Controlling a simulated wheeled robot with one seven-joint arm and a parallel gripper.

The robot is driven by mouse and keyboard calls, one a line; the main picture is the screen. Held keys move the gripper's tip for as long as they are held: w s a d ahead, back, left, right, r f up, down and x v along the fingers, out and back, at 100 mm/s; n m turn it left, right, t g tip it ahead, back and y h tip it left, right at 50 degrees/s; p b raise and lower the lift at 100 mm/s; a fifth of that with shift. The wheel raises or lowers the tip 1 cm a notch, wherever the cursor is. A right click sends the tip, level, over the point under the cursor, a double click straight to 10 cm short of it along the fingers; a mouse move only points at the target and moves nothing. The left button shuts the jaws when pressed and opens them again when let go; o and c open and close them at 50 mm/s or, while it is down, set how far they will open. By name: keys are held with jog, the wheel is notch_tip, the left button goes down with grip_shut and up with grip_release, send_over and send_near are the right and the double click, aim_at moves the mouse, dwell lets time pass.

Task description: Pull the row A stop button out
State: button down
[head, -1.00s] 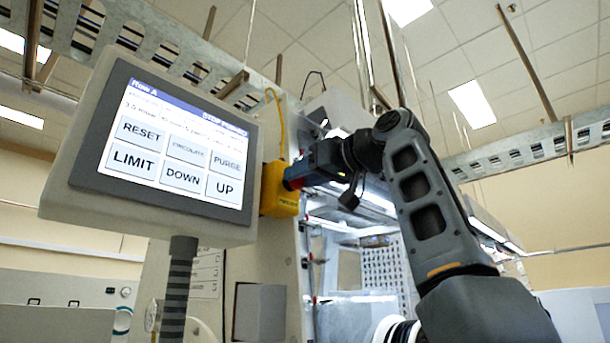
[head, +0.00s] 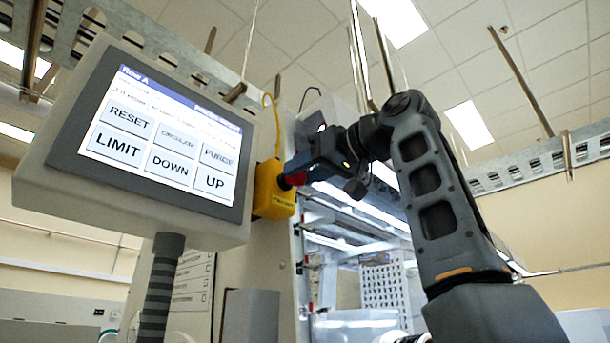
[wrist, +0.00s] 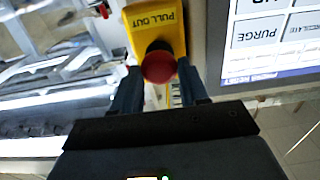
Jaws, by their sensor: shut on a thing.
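The row A stop button is a red mushroom knob (wrist: 159,65) on a yellow box (wrist: 152,22) marked "PULL OUT" in the wrist view. In the head view the yellow box (head: 270,195) is fixed to the cabinet side, right of the screen, with the red knob (head: 293,179) facing right. My gripper (wrist: 160,82) has a blue finger on each side of the knob and is shut on it. In the head view my gripper (head: 303,168) meets the knob from the right and hides part of it.
A touch screen (head: 165,135) headed "Row A" stands on a post (head: 160,285) close left of the box. A yellow cable (head: 274,115) runs up from the box. The glovebox (head: 375,255) with lit metal framing lies behind my arm.

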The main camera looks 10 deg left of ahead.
jog(key=c, duration=1)
grip_release()
jog(key=shift+s+d, duration=0.1)
jog(key=shift+d, duration=0.1)
jog(key=shift+o, duration=1)
jog(key=shift+d+r, duration=0.1)
jog(key=shift+o, duration=0.9)
jog(key=b+v, duration=0.2)
jog(key=v, duration=0.5)
jog(key=shift+s+d, duration=0.25)
